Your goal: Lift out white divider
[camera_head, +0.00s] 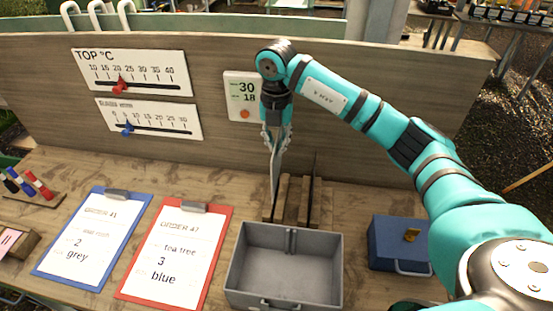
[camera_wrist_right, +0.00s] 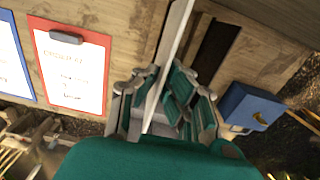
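The white divider (camera_head: 275,168) is a thin upright plate, seen nearly edge-on in the head view, at the wooden slotted rack (camera_head: 292,196). My right gripper (camera_head: 276,134) is at its top end with a finger on each side, pointing down. In the right wrist view the divider (camera_wrist_right: 172,52) runs between the fingers (camera_wrist_right: 162,88), which look closed on it. Its lower end is by the left side of the rack; I cannot tell whether it is still inside a slot. A dark divider (camera_head: 313,190) stands in the rack to the right. My left gripper is out of view.
A grey open bin (camera_head: 285,297) stands in front of the rack. A blue box (camera_head: 397,262) is to the right. Red (camera_head: 222,240) and blue (camera_head: 139,220) clipboards lie to the left. A wooden back wall (camera_head: 210,150) with scales and a display rises behind the rack.

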